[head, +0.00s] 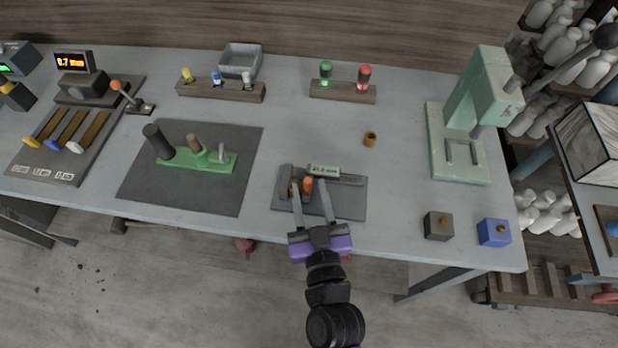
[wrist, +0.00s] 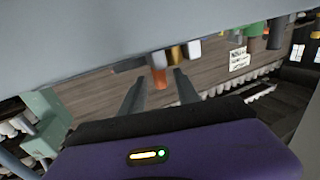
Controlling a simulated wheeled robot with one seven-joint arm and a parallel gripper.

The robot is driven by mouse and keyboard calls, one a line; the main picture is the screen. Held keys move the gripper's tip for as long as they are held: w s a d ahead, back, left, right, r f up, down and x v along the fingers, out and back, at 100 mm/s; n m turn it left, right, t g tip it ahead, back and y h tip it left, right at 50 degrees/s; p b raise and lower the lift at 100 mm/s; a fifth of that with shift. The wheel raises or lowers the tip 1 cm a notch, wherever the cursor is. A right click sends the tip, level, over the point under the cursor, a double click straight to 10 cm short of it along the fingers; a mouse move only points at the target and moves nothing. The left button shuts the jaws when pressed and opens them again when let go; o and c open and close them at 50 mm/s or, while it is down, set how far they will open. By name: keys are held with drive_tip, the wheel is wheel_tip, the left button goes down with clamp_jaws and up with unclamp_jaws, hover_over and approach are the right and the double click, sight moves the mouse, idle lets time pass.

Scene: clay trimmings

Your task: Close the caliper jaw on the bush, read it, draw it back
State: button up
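An orange knob (head: 308,184) stands on the caliper. A brass bush (head: 293,186) is just left of it, partly hidden by a finger. My gripper (head: 309,188) is open, its fingers either side of the orange knob with gaps showing. In the wrist view the knob (wrist: 159,78) sits between the spread fingers, and the bush (wrist: 177,53) shows between two grey jaws; I cannot tell whether both touch it.
A loose brass ring (head: 370,139) lies behind the caliper to the right. A green fixture (head: 215,160) stands on a mat at left. A pale green press (head: 462,140), a dark block (head: 438,226) and a blue block (head: 494,232) stand at right.

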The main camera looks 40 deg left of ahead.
drive_tip(key=shift+x, duration=1.4)
clamp_jaws()
idle(0.4)
